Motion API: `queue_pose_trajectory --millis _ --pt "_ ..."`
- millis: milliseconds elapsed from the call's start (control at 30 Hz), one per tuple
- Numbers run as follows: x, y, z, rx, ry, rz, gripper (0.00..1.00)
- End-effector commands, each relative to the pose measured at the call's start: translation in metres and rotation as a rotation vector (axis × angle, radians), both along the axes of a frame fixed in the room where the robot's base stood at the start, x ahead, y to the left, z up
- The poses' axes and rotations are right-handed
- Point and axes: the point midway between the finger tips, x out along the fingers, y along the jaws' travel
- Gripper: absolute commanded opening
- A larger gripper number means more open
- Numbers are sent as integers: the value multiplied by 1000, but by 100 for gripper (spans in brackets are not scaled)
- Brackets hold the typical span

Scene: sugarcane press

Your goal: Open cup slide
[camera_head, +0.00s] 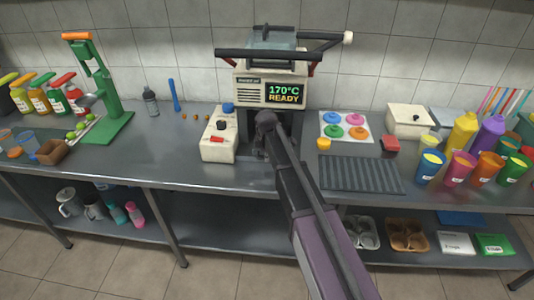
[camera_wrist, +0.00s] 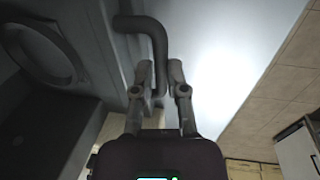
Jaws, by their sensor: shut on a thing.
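The press machine (camera_head: 270,88) stands at the back of the counter, with "170°C READY" on its display. My gripper (camera_head: 264,120) is at the front of the machine, below the display, and my arm hides much of that area. In the wrist view, my gripper (camera_wrist: 160,80) is shut on a grey bent bar handle (camera_wrist: 158,38), with one finger on each side. The handle joins a grey panel with a round ring opening (camera_wrist: 45,52) beside it, which looks like the cup slide. How far the slide is out cannot be told.
A white control box (camera_head: 219,135) stands left of my gripper. A ribbed dark mat (camera_head: 360,175) and a tray of coloured lids (camera_head: 345,126) lie to the right. Coloured cups (camera_head: 459,168) and bottles stand farther right. The counter's left middle (camera_head: 160,150) is clear.

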Motion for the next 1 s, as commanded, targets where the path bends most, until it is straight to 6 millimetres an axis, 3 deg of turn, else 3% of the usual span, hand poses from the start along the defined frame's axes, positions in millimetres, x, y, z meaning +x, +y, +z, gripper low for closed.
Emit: queue_pose_trajectory --millis 400,600,800,1000 --pt "-111 1 -1 -1 3 2 0" --pt "-155 3 -1 -1 3 2 0" --pt "-174 5 -1 -1 2 1 0" --pt "-175 6 -1 -1 2 0 0"
